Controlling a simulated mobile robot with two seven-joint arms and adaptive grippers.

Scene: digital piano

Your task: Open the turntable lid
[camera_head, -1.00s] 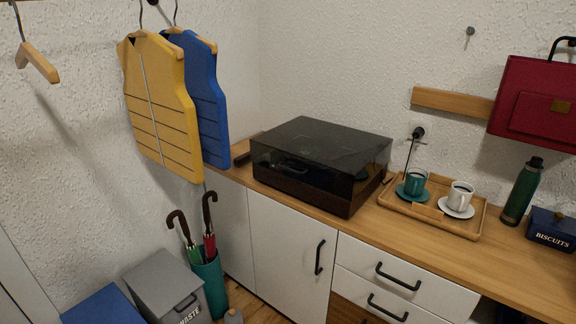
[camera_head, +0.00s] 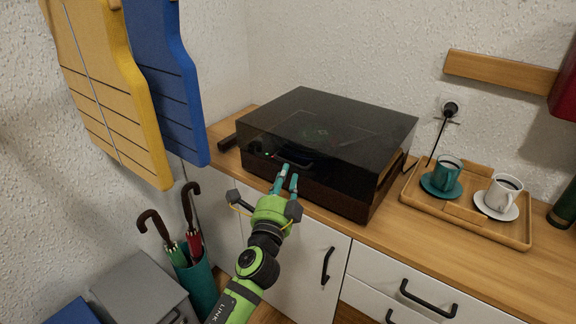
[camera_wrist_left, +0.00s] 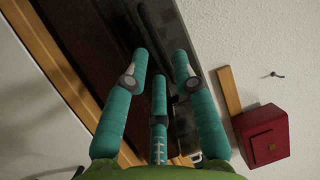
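The turntable (camera_head: 320,185) stands on the wooden sideboard with its dark, see-through lid (camera_head: 345,130) shut flat over it. A dark handle (camera_head: 295,161) shows on the lid's front face. My left gripper (camera_head: 285,177) is just in front of that face, close below the handle, with its teal fingers apart and nothing between them. I cannot tell whether a fingertip touches the lid. In the left wrist view, the spread fingers (camera_wrist_left: 158,65) point toward the turntable front, and a dark bar (camera_wrist_left: 156,32) lies ahead of them. My right gripper is not in view.
A wooden tray (camera_head: 462,225) with a teal cup (camera_head: 446,173) and a white cup (camera_head: 503,192) stands right of the turntable. An umbrella stand (camera_head: 196,285) is below. Bare wall rises behind the lid.

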